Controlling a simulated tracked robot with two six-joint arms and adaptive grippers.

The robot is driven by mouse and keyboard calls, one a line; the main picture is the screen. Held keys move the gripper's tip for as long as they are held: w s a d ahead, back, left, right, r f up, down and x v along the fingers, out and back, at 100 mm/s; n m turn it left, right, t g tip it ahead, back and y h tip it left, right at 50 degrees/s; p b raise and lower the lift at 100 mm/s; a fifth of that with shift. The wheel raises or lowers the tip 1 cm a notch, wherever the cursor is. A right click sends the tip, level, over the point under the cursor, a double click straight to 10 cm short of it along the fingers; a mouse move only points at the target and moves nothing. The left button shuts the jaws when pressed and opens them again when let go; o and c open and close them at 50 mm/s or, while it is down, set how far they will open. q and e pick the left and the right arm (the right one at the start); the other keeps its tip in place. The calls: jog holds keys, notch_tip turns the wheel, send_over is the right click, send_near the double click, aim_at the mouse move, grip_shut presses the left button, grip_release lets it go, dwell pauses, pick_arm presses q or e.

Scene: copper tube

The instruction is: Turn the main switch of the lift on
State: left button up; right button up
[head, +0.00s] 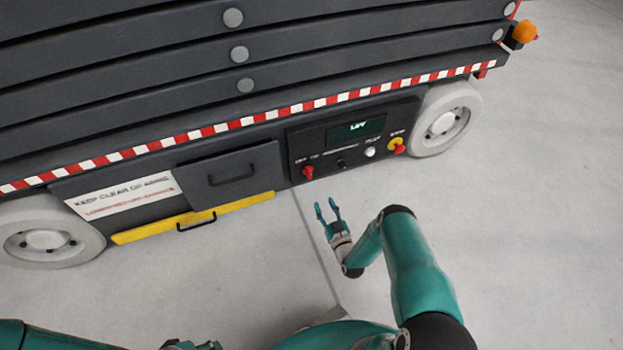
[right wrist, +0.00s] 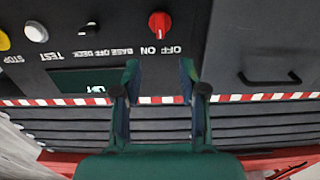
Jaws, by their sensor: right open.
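The lift's main switch is a red rotary knob (head: 308,173) beside the OFF and ON labels, at the left of the dark control panel (head: 330,166). The knob also shows in the right wrist view (right wrist: 160,24), at the top middle. I cannot tell surely which label it points to. My right gripper (head: 328,206) is open and empty, in front of and apart from the panel, slightly right of the knob in the head view. Its two fingers also show in the right wrist view (right wrist: 160,76), with the knob beyond the gap between them.
The panel also has a small black deck switch (head: 341,162), a white test button (head: 370,152) and a red-and-yellow stop button (head: 398,146). A dark drawer with a handle (head: 232,176) and a yellow bar (head: 195,218) lie left. The floor before the panel is clear.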

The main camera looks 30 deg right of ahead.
aim_at(310, 176)
jog(key=b+x, duration=0.5)
jog(key=x, duration=0.8)
jog(key=shift+f, duration=0.2)
jog(key=shift+w+d+r, duration=0.15)
jog(key=shift+w+d, duration=0.05)
jog(key=shift+w, duration=0.4)
grip_shut()
